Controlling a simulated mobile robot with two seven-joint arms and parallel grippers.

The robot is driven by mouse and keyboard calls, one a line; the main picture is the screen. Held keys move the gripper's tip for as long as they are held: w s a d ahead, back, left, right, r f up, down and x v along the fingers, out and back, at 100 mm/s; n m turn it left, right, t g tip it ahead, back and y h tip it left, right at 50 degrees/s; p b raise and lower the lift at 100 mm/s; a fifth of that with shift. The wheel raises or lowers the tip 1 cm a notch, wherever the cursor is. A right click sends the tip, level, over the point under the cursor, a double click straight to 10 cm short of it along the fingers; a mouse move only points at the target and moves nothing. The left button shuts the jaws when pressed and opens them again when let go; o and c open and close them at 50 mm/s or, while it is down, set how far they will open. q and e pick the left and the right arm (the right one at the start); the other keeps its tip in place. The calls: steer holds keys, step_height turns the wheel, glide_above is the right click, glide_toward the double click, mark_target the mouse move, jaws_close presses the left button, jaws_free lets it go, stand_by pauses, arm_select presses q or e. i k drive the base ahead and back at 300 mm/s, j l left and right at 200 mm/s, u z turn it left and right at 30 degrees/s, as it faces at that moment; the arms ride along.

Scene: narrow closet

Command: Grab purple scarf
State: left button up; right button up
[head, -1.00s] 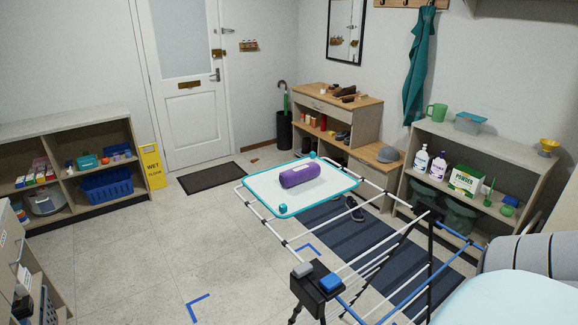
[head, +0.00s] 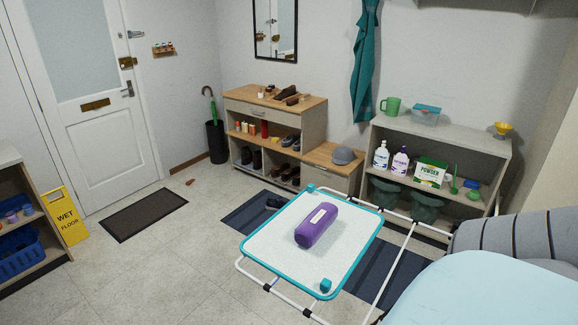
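A purple rolled bundle (head: 317,226) with a pale label lies on its side on a white board (head: 275,244) with a teal rim. I take it for the purple scarf, though its cloth is hard to make out. The board rests on a white-barred folding rack (head: 264,288) in the lower middle of the head view. Small teal corner pieces (head: 326,285) sit on the rim. Neither of my grippers is in view, and nothing touches the bundle.
A shelf unit (head: 440,139) with bottles and a powder box stands behind the rack to the right. A shoe cabinet (head: 270,107) stands at the back. A yellow wet-floor sign (head: 66,216) is at the left.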

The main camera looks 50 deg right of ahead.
mark_target(307, 234)
steer(key=i+z, duration=0.35)
steer(key=i+j+z, duration=0.25)
steer(key=z, duration=0.15)
steer(key=i+j+z, duration=0.85)
steer(key=z, duration=0.25)
steer(key=i+j+z, duration=0.15)
steer(key=j+z, duration=0.2)
steer(key=i+j+z, duration=0.1)
steer(key=j+z, duration=0.25)
steer(key=i+j+z, duration=0.1)
steer(key=j+z, duration=0.3)
steer(key=j, duration=0.1)
